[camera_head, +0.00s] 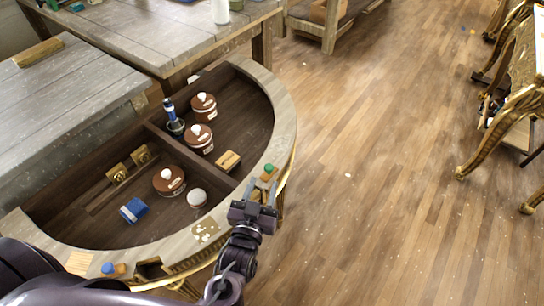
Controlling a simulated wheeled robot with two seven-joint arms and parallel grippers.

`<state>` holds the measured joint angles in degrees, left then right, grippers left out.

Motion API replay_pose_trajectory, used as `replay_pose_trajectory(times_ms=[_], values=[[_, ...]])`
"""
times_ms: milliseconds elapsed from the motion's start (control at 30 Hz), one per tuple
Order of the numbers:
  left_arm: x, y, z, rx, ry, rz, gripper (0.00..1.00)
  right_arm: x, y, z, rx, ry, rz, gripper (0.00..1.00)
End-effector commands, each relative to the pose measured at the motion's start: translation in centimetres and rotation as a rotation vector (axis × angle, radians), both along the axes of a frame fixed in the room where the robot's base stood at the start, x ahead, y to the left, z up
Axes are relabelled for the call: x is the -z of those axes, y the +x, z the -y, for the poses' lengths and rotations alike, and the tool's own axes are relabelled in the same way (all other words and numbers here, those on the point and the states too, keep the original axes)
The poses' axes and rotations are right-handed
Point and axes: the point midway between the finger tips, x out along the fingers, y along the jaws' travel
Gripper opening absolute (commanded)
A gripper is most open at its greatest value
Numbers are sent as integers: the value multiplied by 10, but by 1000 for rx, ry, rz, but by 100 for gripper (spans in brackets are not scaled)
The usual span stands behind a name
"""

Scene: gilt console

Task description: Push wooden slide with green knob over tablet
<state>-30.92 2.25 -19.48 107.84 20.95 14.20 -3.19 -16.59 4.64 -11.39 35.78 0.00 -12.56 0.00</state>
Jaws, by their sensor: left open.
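The green knob (268,168) stands on a small wooden slide (263,177) set in the right part of the console's curved pale rim (284,128). My left gripper (261,188) is open, its two fingers pointing up the picture at the near end of the slide. Nothing shows between the fingers; whether they touch the slide I cannot tell. A pale, gold-speckled patch (205,230) on the rim, left of the gripper, may be the tablet, but I cannot be sure. My right gripper is out of view.
A blue knob (108,267) sits on another slide beside a dark recess (152,269) in the front rim. The console's sunken interior holds brown round boxes (169,181), a blue block (133,210) and a white ball (196,198). Grey tables stand behind; open floor lies right.

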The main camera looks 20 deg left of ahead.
Motion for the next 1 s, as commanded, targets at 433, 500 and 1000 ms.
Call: replay_pose_trajectory(times_ms=[433, 500, 1000], values=[[-2, 65, -3, 0, 0, 3, 41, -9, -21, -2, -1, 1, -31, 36], [-1, 70, -3, 0, 0, 1, 41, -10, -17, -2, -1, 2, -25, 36], [0, 74, -3, 0, 0, 0, 20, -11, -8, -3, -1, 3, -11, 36]])
